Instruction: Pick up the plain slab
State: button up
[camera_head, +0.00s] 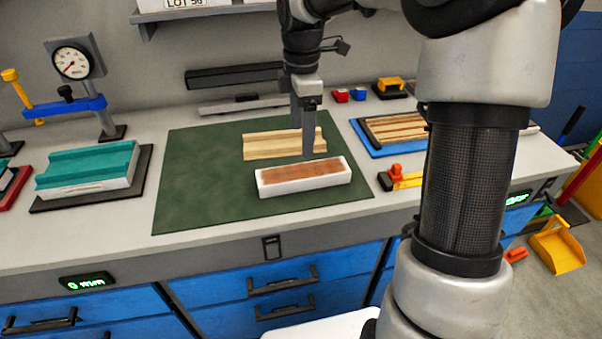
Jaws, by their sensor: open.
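A white slab with a flat brown top (280,189) lies on the green mat (200,190), toward its front right. A light wooden piece with a lengthwise step (264,145) lies just behind it. The brown-topped slab looks the plainer of the two, but I cannot tell for sure which one is the plain slab. My gripper (303,142) points down with its fingers apart and nothing between them. In the picture, its fingers overlap the wooden piece and end near the back edge of the white slab. I cannot tell whether they touch either one.
A teal stepped piece (85,163) sits on a white block at left, near a dial gauge (72,62). Striped wooden strips (395,128) lie on a blue tray at right. An orange-and-red clamp (400,178) sits beside the mat. The mat's left part is clear.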

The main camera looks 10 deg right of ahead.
aim_at(303, 171)
notch_tip(303, 171, down, 8)
jog(key=shift+f+b, duration=0.1)
jog(key=shift+b, duration=0.7)
jog(key=f, duration=0.1)
jog(key=f+b, duration=0.1)
jog(key=f, duration=0.3)
jog(key=shift+w+d+f+b, duration=0.1)
jog(key=shift+w+d+b, duration=0.2)
jog(key=c, duration=1.1)
